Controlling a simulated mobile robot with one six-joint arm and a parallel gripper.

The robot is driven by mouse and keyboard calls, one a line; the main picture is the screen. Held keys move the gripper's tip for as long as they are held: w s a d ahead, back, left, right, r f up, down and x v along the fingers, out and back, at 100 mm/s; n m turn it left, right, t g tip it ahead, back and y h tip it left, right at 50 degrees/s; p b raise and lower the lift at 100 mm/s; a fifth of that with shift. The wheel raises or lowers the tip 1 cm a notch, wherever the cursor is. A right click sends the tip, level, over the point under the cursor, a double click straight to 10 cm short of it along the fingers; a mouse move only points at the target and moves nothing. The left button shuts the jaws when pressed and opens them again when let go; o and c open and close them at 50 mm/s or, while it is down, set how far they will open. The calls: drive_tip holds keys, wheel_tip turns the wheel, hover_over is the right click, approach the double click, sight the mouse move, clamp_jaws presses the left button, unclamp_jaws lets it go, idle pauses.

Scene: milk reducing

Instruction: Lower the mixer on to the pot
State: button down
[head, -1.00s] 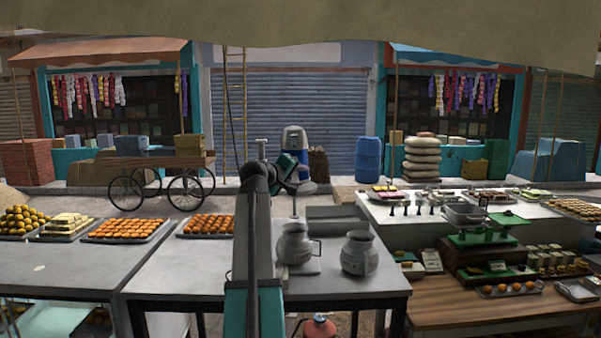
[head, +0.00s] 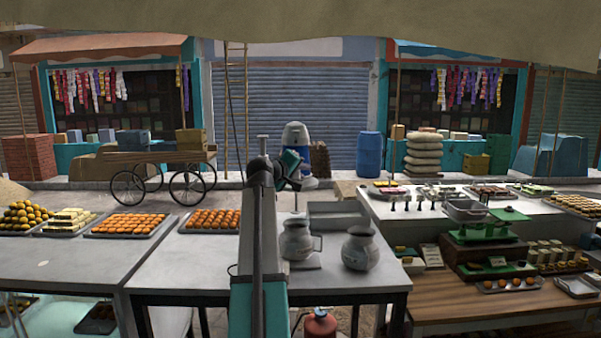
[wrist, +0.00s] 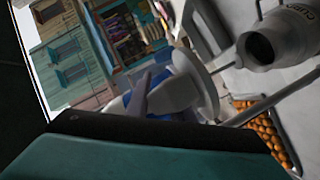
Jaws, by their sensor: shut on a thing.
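The mixer (head: 295,134) has a white and blue body, with a pale disc under it and a thin rod pointing down. It stands over the left grey pot (head: 297,243), which sits upright on the metal table and has a side handle. My teal gripper (head: 289,163) is at the mixer's left side, shut on it. In the wrist view, the mixer (wrist: 192,88) shows tilted, with a grey bar (wrist: 148,97) in front, and the pot's open dark mouth (wrist: 259,46) is beyond it. I cannot tell whether the rod tip is inside the pot. The fingertips are mostly hidden.
A second grey pot (head: 358,250) stands just right of the first. A grey tray (head: 337,214) lies behind them, and trays of orange sweets (head: 212,219) are to the left. A wooden counter (head: 480,325) with a green scale (head: 485,230) is at the right.

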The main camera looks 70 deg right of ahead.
wheel_tip(320, 180, down, 16)
drive_tip(key=b, duration=1)
drive_tip(key=shift+r, duration=0.2)
drive_tip(key=shift+a+f, duration=0.1)
drive_tip(key=shift+f, duration=0.05)
drive_tip(key=c, duration=1.6)
unclamp_jaws()
drive_tip(key=shift+o, duration=0.2)
drive_tip(key=shift+r, duration=0.25)
drive_tip(key=b+v, duration=0.3)
drive_tip(key=v, duration=1)
drive_tip(key=shift+a+b, duration=0.3)
drive_tip(key=shift+a, duration=0.05)
